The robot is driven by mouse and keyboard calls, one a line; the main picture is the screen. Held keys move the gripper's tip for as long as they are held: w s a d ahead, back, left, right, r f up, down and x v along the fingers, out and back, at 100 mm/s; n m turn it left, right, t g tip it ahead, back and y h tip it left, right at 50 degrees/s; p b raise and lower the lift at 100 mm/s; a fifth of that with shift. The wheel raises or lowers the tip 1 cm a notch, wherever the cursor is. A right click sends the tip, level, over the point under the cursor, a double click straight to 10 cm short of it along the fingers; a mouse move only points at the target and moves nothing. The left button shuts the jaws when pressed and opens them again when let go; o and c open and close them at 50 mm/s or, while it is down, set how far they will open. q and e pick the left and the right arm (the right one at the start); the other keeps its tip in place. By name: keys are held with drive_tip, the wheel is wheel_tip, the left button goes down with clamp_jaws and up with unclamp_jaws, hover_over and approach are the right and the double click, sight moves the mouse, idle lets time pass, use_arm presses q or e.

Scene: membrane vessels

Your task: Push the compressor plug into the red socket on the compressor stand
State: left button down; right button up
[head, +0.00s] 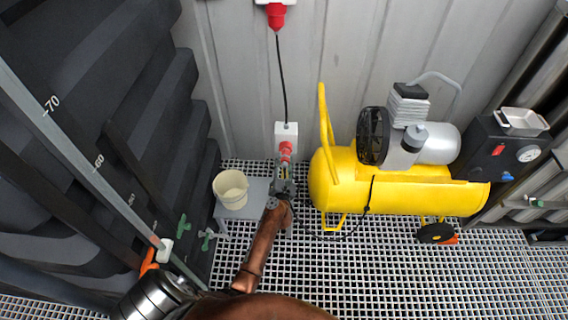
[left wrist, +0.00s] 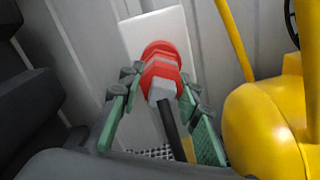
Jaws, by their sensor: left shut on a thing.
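The red socket (head: 286,146) is on a white box (head: 286,130) at the wall, left of the yellow compressor (head: 400,185). My left gripper (head: 285,174) is just in front of it, shut on the red and grey compressor plug (head: 285,159). In the left wrist view the plug (left wrist: 160,79) sits between the green finger pads of the gripper (left wrist: 160,112), its black cable trailing toward the camera. The plug's front is lined up with the socket (left wrist: 163,50) and hides most of its mouth. I cannot tell how deep it sits. My right gripper is out of view.
A cream bucket (head: 231,190) stands on a small grey platform (head: 256,191) left of the gripper. A black cable (head: 283,80) runs from a red plug (head: 276,17) above down to the white box. Grating floor (head: 340,265) is open in front.

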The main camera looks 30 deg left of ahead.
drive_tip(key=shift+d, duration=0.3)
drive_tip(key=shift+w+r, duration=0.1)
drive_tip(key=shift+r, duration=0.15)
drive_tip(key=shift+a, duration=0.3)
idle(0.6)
use_arm(q)
drive_tip(key=shift+w+a, duration=0.25)
drive_tip(key=shift+w, duration=0.15)
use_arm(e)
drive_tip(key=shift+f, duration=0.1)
use_arm(q)
drive_tip(key=c, duration=1.4)
unclamp_jaws()
drive_tip(key=shift+o, duration=0.2)
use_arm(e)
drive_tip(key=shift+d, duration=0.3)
